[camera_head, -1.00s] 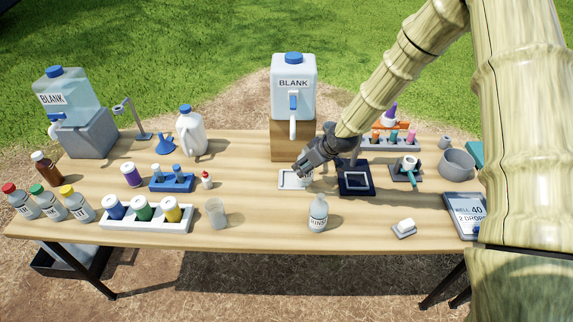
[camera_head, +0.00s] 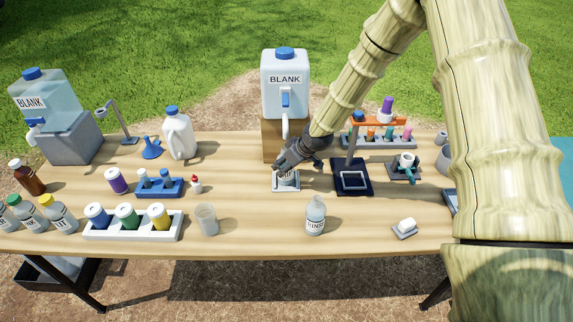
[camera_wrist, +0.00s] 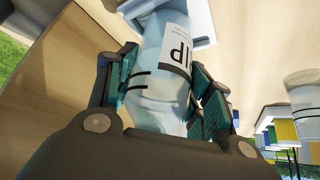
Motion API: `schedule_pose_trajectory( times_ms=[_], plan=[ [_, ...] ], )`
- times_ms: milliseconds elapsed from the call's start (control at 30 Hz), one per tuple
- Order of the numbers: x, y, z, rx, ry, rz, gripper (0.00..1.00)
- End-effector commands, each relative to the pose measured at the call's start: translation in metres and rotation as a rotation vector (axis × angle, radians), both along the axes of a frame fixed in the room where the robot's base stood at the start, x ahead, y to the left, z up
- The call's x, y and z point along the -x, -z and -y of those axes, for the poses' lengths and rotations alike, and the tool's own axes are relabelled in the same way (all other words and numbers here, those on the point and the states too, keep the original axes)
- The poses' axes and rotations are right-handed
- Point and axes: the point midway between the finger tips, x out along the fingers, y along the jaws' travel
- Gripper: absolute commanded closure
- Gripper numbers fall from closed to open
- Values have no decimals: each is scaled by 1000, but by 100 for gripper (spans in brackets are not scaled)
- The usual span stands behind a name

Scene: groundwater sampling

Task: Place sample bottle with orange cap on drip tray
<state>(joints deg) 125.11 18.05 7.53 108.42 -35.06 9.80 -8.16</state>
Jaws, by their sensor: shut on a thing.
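The drip tray (camera_head: 279,189) is a small pale square tray on the table below the spigot of the middle BLANK container. My gripper (camera_head: 287,170) is right over it, shut on a clear sample bottle (camera_head: 287,182) with a white label. In the wrist view the bottle (camera_wrist: 167,62) sits between both finger pads, with part of its dark lettering showing. Its far end overlaps the tray (camera_wrist: 199,22) in that view. I cannot tell whether the bottle touches the tray. Its cap is not visible, so its colour cannot be seen.
The BLANK container (camera_head: 285,90) on a wooden block stands just behind the tray. A dark stand (camera_head: 352,178) is close on the right. A RINSE bottle (camera_head: 315,216) stands in front. A clear cup (camera_head: 207,219) and a white rack (camera_head: 132,226) of capped bottles are front left.

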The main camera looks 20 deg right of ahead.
Motion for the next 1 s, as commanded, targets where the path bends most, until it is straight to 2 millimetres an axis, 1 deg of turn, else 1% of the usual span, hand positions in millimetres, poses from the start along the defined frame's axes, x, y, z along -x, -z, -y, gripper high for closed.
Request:
schedule_pose_trajectory(
  times_ms=[67, 100, 167, 200, 233, 500, 667, 833, 1000],
  plan=[
    [0, 3, 0, 0, 0, 0, 81],
    [0, 3, 0, 0, 0, 0, 47],
    [0, 2, 1, 0, 1, 0, 36],
    [0, 2, 1, 0, 1, 0, 29],
    [0, 2, 1, 0, 1, 0, 27],
    [1, 2, 2, 0, 2, 0, 27],
    [2, -2, 3, 0, 2, 0, 27],
    [9, -16, 7, 0, 3, 1, 27],
    [19, -34, 13, -1, 4, 2, 27]
  ],
)
